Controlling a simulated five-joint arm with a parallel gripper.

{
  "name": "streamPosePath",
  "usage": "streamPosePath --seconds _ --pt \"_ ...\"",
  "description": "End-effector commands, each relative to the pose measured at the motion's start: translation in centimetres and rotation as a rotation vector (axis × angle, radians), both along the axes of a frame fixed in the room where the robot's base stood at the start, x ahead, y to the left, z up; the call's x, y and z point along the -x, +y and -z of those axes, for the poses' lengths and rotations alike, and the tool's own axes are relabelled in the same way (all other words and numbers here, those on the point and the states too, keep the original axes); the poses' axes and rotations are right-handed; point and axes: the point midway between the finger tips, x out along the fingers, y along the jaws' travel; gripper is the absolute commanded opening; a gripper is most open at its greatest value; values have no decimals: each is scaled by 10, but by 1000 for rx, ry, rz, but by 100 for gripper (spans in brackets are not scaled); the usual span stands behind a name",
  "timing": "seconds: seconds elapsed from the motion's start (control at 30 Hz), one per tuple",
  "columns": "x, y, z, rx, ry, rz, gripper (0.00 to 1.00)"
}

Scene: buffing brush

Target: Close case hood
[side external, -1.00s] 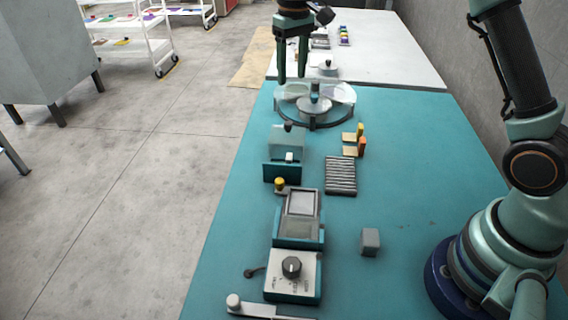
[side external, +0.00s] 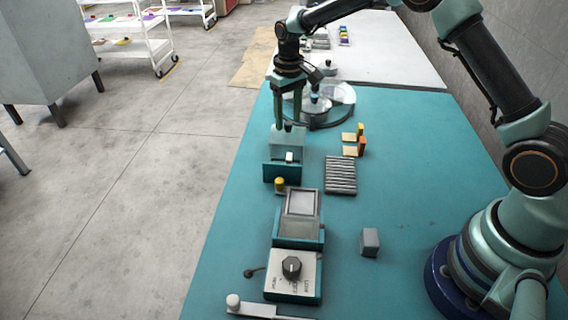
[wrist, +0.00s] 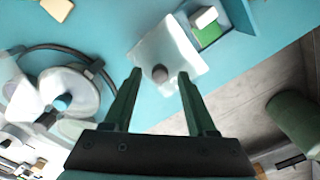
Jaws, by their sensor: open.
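The case (side external: 282,173) is a small teal box with a white block on top, at the left edge of the teal table. A pale translucent hood (side external: 285,147) with a dark knob (side external: 289,127) stands on its far side. In the wrist view, the hood (wrist: 165,50) is a pale square panel with the dark knob (wrist: 160,73) near its lower edge. My gripper (side external: 291,124) is open, pointing down over the hood. In the wrist view, my gripper (wrist: 158,74) has a finger on each side of the knob, with visible gaps. Whether the fingertips are level with the knob is unclear.
A round stand (side external: 318,118) with clear covers is just behind my gripper. A ribbed grey block (side external: 341,175) and orange and yellow pieces (side external: 361,142) lie to the right. A dial device (side external: 292,272) is nearer the camera. The table's right middle is mostly clear.

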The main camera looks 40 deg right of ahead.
Motion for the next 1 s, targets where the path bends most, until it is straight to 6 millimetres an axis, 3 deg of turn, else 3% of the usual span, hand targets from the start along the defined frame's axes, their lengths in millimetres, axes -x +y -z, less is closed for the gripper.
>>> streamPosePath --seconds 0.37,0.4,0.53,0.57,1.0 --pt "0 0 8 0 0 0 57" --pt "0 0 8 0 0 0 53" --pt "0 0 8 0 0 0 4" --pt "0 0 7 0 0 0 0" --pt "0 0 7 0 0 0 0"
